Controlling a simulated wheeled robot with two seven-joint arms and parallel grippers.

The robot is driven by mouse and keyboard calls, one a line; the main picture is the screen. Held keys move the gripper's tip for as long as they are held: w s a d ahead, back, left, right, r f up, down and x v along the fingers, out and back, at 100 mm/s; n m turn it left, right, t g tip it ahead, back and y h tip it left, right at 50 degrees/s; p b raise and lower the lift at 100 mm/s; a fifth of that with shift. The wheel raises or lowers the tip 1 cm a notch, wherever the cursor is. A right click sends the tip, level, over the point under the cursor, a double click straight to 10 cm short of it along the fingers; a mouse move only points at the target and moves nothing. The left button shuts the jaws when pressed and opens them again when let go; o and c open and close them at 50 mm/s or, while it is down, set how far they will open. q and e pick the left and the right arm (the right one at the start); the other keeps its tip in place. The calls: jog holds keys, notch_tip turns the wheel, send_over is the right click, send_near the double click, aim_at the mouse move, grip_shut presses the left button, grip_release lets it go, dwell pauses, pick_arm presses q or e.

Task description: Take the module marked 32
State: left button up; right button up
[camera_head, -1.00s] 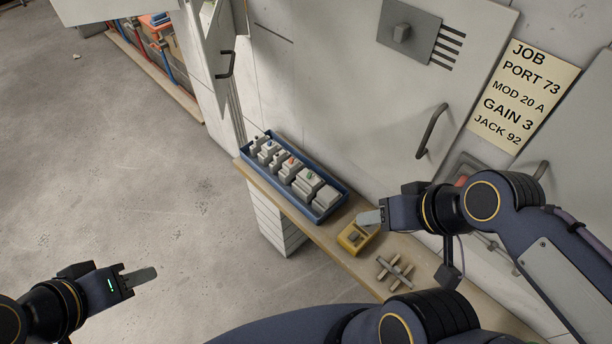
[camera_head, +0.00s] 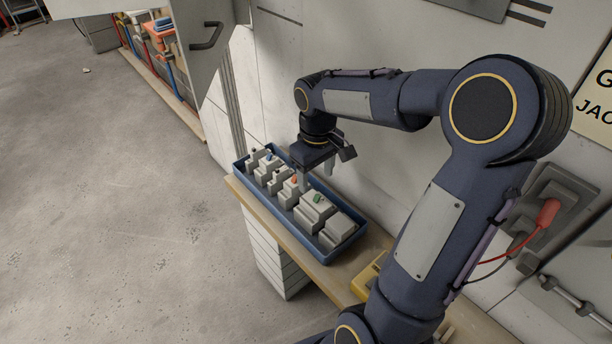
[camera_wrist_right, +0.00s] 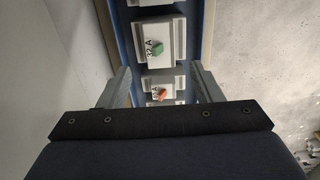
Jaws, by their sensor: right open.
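The module marked 32 A (camera_wrist_right: 168,55) is a pale block with a green knob, in the right wrist view just beyond my right fingertips. In the head view the green-knobbed module (camera_head: 314,212) sits in the blue tray (camera_head: 295,236), among a row of pale modules. My right gripper (camera_head: 317,171) hangs over the tray's wall side, beside the orange-knobbed module. It is open and empty, and its two fingers (camera_wrist_right: 161,71) show at either side of the row in the wrist view. My left gripper is out of view.
An orange-knobbed module (camera_wrist_right: 160,91) lies nearer the palm in the wrist view; its marking is too small to read. The tray stands on a narrow wooden shelf (camera_head: 325,278) against the panels. A yellow object (camera_head: 368,279) is partly hidden behind my right arm.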

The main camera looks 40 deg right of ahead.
aim_at(316, 199)
jog(key=shift+f+b, duration=2.45)
jog(key=shift+f, duration=0.25)
jog(key=shift+f+b, duration=0.9)
jog(key=shift+f, duration=0.8)
jog(key=c, duration=1.1)
jog(key=shift+r+p, duration=1.1)
jog(key=shift+r, duration=0.05)
jog(key=shift+r+p, duration=2.65)
jog(key=shift+r, duration=0.3)
